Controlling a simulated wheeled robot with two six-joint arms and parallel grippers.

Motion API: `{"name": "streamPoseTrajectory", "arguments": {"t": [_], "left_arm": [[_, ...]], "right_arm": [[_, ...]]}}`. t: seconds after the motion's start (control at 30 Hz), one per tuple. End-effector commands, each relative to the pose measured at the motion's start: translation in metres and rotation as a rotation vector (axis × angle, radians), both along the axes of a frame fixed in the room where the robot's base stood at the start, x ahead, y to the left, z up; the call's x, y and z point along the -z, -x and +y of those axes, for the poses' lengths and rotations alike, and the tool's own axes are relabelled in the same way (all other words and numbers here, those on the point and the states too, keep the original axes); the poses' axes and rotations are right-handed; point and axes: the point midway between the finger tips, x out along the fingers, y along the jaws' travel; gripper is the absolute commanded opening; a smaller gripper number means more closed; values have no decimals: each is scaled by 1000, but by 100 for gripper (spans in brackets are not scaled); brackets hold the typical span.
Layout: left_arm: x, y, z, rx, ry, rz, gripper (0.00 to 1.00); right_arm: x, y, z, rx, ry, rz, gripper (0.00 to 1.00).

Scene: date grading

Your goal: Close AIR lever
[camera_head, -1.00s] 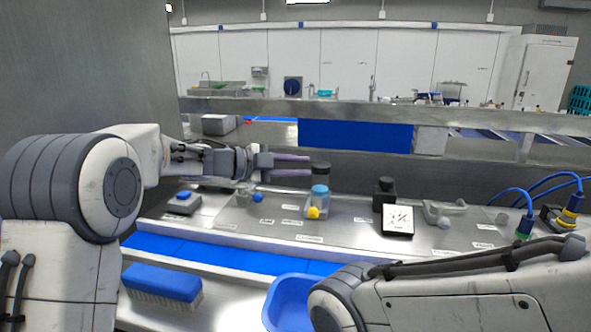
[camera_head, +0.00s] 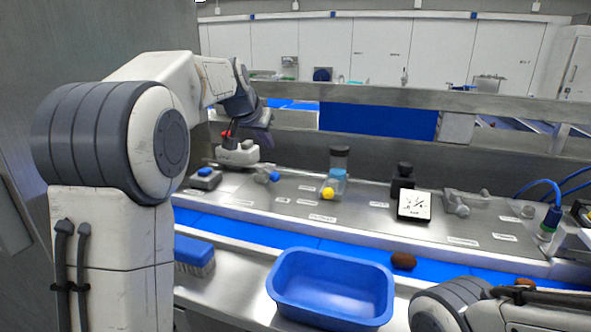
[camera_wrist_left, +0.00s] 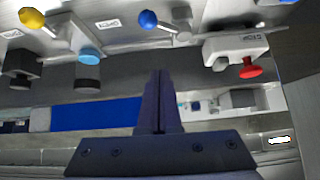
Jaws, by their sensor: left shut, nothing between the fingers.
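Two small levers sit on the steel panel: one with a blue ball knob (camera_head: 274,177) and one with a yellow ball knob (camera_head: 328,193). Their labels are too small to read, so I cannot tell which is AIR. In the left wrist view, the blue knob (camera_wrist_left: 148,18) and yellow knob (camera_wrist_left: 31,17) lie along the upper edge. My left gripper (camera_head: 264,138) is shut and empty, held above the back of the panel near a white box with a red knob (camera_head: 226,134). My right gripper is out of view.
A blue-button box (camera_head: 205,178) is at the panel's left. A white dial plate (camera_head: 414,205) is right. In front are a blue belt (camera_head: 350,248), a date (camera_head: 403,261), a blue bin (camera_head: 330,312) and a brush (camera_head: 194,252).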

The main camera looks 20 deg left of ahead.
Motion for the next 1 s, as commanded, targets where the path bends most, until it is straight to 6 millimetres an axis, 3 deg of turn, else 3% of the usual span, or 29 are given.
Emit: {"name": "streamPoseTrajectory", "arguments": {"t": [0.17,0.63,1.0], "left_arm": [[8,-4,-7,12,27,21,0],[73,-65,-10,10,25,21,0],[81,-30,-6,9,23,16,0]], "right_arm": [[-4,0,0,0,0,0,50],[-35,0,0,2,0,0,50],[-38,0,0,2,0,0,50]]}}
